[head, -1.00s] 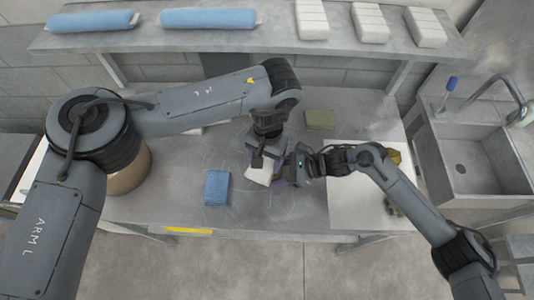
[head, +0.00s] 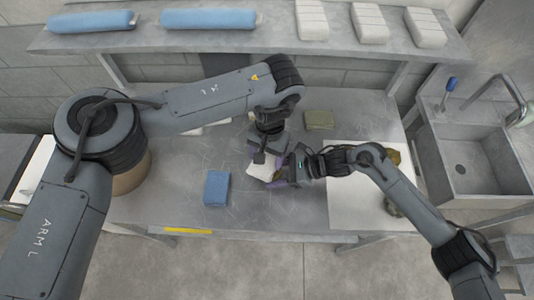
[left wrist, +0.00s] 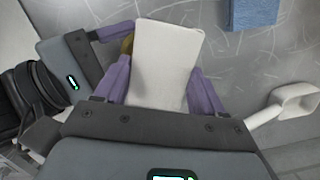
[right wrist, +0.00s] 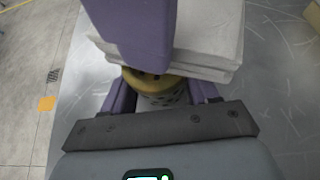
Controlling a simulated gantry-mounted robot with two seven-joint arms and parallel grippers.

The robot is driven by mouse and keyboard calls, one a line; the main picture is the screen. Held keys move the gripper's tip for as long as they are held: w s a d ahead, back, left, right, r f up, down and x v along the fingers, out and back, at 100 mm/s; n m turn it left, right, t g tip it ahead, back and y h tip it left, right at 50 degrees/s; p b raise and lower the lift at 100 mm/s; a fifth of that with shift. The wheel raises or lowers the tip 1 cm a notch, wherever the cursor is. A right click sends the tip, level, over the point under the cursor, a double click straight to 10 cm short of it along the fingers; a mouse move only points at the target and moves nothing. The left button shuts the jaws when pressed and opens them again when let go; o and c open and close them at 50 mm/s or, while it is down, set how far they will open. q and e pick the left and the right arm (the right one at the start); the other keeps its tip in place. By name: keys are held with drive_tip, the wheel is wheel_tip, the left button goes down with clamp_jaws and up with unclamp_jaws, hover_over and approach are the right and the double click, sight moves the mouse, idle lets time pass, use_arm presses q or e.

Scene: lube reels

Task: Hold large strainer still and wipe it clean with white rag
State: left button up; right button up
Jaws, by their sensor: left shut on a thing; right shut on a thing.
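My left gripper (head: 266,160) is shut on the folded white rag (left wrist: 166,62), which sits between its purple fingers in the left wrist view. The rag also shows in the head view (head: 261,170). My right gripper (head: 288,172) is shut on the strainer (right wrist: 160,88), a piece with a yellow rim and a perforated grey body, low between its purple fingers. In the right wrist view the rag (right wrist: 205,50) lies over the strainer's top, appearing to touch it, and a left finger crosses in front. In the head view the strainer is mostly hidden by the grippers.
A blue folded cloth (head: 216,188) lies left of the grippers. A greenish pad (head: 319,120) lies behind them. A white scoop-like thing (left wrist: 292,104) shows in the left wrist view. A white board (head: 350,205) lies to the right, before the sink (head: 478,165).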

use_arm(q)
drive_tip(key=shift+s+a, duration=0.25)
drive_tip(key=shift+s, duration=0.25)
drive_tip(key=shift+s+a, duration=0.2)
drive_tip(key=shift+s, duration=0.3)
drive_tip(key=shift+w+d, duration=0.3)
drive_tip(key=shift+w, duration=0.4)
drive_tip(key=shift+w+d, duration=0.3)
drive_tip(key=shift+w, duration=0.35)
drive_tip(key=shift+s+a, duration=0.3)
drive_tip(key=shift+s, duration=0.4)
drive_tip(key=shift+s+a, duration=0.3)
drive_tip(key=shift+s, duration=0.35)
drive_tip(key=a+r, duration=0.5)
drive_tip(key=r, duration=0.5)
drive_tip(key=d+f, duration=0.1)
drive_tip(key=w+d+f, duration=0.1)
drive_tip(key=d, duration=0.1)
drive_tip(key=d+f, duration=0.2)
drive_tip(key=shift+w+d, duration=0.1)
drive_tip(key=shift+w, duration=0.05)
drive_tip(key=shift+d+f, duration=0.2)
drive_tip(key=shift+f, duration=2.4)
